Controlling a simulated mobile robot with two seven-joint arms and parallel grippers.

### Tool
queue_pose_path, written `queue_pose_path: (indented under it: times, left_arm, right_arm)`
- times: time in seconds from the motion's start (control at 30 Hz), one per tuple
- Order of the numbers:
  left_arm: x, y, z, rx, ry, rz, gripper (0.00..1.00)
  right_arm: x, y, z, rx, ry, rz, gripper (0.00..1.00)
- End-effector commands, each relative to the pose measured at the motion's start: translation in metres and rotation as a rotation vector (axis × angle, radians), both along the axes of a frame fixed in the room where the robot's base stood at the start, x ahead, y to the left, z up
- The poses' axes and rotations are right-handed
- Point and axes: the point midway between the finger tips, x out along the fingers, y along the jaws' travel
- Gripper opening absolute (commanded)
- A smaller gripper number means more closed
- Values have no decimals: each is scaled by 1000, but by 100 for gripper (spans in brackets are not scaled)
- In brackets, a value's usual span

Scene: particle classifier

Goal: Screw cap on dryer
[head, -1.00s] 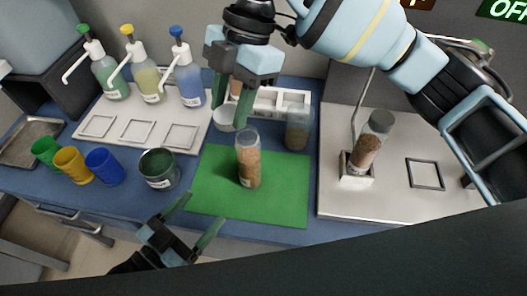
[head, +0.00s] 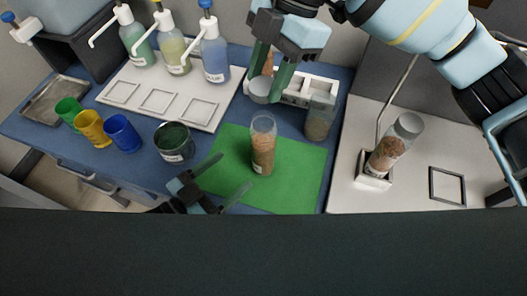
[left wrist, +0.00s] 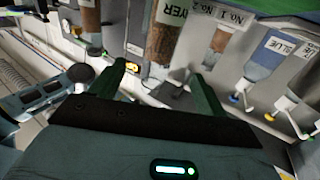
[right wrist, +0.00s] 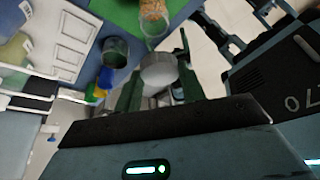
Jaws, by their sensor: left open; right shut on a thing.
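A clear bottle (head: 263,150) of orange-brown particles stands upright, without a cap, on the green mat (head: 225,145). In the left wrist view its label (left wrist: 185,12) reads partly "YER". My right gripper (head: 270,88) is shut on a round whitish cap (head: 259,90), above and behind the bottle and apart from it. In the right wrist view the cap (right wrist: 159,71) sits between the fingers, with the bottle's mouth (right wrist: 155,38) beyond it. My left gripper (head: 232,175) is open and empty, low at the bottle's front left, its fingers pointing towards it.
A white rack (head: 308,90) is at the back. A capped bottle (head: 388,155) leans in a holder on the right. Pump bottles and coloured cups are left.

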Motion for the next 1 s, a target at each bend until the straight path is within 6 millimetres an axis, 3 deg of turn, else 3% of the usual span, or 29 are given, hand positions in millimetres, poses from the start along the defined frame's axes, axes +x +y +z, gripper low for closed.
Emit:
queue_pose_path:
  times: [0.5, 1.0]
  left_arm:
    - [57, -61, 1, -1, -2, -1, 75]
    - [71, -76, 1, 1, -1, -1, 75]
  right_arm:
    - [0, 0, 0, 0, 0, 0, 20]
    - [0, 0, 0, 0, 0, 0, 20]
